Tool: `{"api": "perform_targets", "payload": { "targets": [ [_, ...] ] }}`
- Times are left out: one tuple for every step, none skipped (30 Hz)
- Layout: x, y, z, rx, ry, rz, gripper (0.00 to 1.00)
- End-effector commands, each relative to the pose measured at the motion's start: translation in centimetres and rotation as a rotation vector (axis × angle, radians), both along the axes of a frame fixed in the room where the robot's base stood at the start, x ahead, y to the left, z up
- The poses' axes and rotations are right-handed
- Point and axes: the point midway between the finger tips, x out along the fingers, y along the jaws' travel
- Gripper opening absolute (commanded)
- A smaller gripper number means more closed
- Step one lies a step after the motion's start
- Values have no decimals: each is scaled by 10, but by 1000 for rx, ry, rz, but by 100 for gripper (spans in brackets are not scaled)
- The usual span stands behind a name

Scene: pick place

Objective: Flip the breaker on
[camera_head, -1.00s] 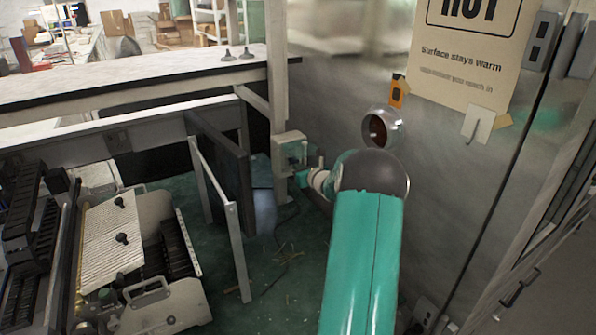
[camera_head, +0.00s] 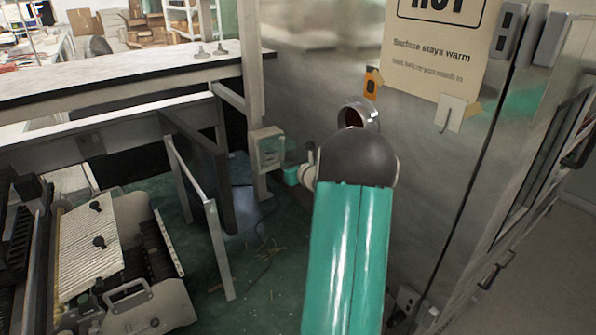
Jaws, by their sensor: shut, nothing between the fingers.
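A small pale grey box (camera_head: 267,150), which looks like the breaker box, is fixed to an upright post left of my arm. Its front has small details, but its switch position is too small to tell. My arm reaches forward, and its dark rounded joint hides part of what lies beyond. The far end of my arm, with my gripper (camera_head: 291,175), shows small and partly hidden, just right of and slightly below the box. The gripper is shut and I see nothing held. Contact with the box cannot be told.
A metal frame (camera_head: 205,205) and a machine with a ribbed plate (camera_head: 100,245) are at left. A long bench (camera_head: 120,75) crosses behind. Green floor lies between.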

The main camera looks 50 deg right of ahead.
Motion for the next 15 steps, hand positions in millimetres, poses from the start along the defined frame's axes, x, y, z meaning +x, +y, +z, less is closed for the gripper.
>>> {"api": "perform_targets", "payload": {
  "targets": [
    [-13,3,4,-2,1,-4,0],
    [-19,5,6,-2,1,-3,0],
    [-27,8,7,-2,1,-3,0],
    [-32,10,9,-2,1,-1,0],
    [-38,12,10,-2,1,-1,0],
    [-45,13,12,-3,1,-2,0],
    [-50,15,13,-1,1,-3,0],
    [-54,16,14,-3,1,-2,0],
    [-58,18,15,-2,1,-1,0],
    [-61,19,16,-1,0,-1,0],
    [-64,20,16,-2,1,-1,0],
    [-66,21,17,-2,2,-1,0],
    [-68,21,17,-1,1,0,0],
    [-69,22,17,-1,1,0,0],
    [-69,22,17,-1,1,0,0]
  ]
}}
